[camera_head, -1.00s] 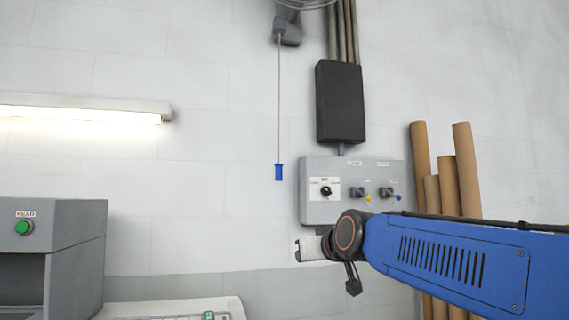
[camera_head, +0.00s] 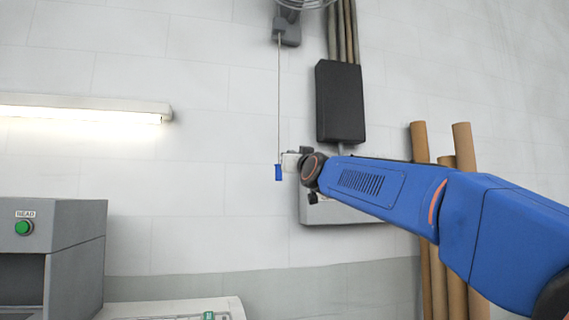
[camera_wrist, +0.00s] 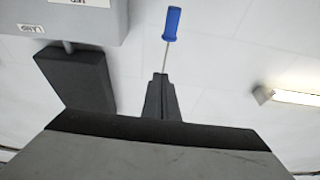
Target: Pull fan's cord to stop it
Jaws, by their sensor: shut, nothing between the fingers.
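The fan (camera_head: 305,4) is cut off at the top of the head view. Its thin cord (camera_head: 279,100) hangs straight down to a blue handle (camera_head: 278,173). My gripper (camera_head: 287,162) is at the height of the cord's lower end, just above and right of the handle. In the wrist view, the shut fingers (camera_wrist: 161,84) point toward the cord, and the blue handle (camera_wrist: 172,24) shows beyond their tips. The cord's upper part is hidden behind the fingers there. I cannot tell whether the fingertips touch the cord.
A black box (camera_head: 340,102) hangs on the wall, with a grey control panel (camera_head: 345,212) below it, partly covered by my arm. Cardboard tubes (camera_head: 420,143) stand at the right. A lamp (camera_head: 80,112) and a grey machine (camera_head: 75,260) are at the left.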

